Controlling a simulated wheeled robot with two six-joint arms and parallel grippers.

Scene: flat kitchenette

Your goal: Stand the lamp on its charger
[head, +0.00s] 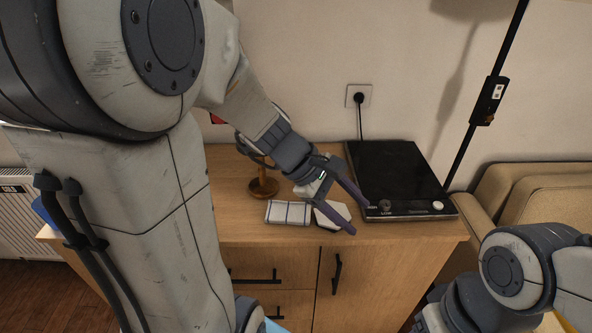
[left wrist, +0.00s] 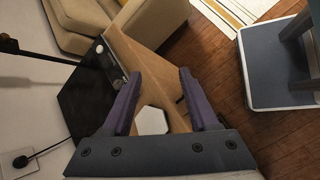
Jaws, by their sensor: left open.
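My left gripper (head: 360,218) reaches over the front of the wooden cabinet top, open and with nothing between its fingers. A pale hexagonal pad (head: 332,215), which looks like the charger, lies flat below the fingers near the front edge. In the left wrist view the pad (left wrist: 152,121) shows between the fingers (left wrist: 160,74), beyond them and bare. A brown wooden stand (head: 263,186) with a round base is upright left of the pad; its upper part is partly hidden by my wrist. I cannot tell whether it is the lamp, and no other clear table lamp shows.
A black hob (head: 393,172) with front knobs lies right of the pad. A folded checked cloth (head: 288,212) lies left of the pad. A black pole (head: 478,120) stands behind the right end, near a beige sofa (head: 540,190). A wall socket (head: 358,95) has a cable plugged in.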

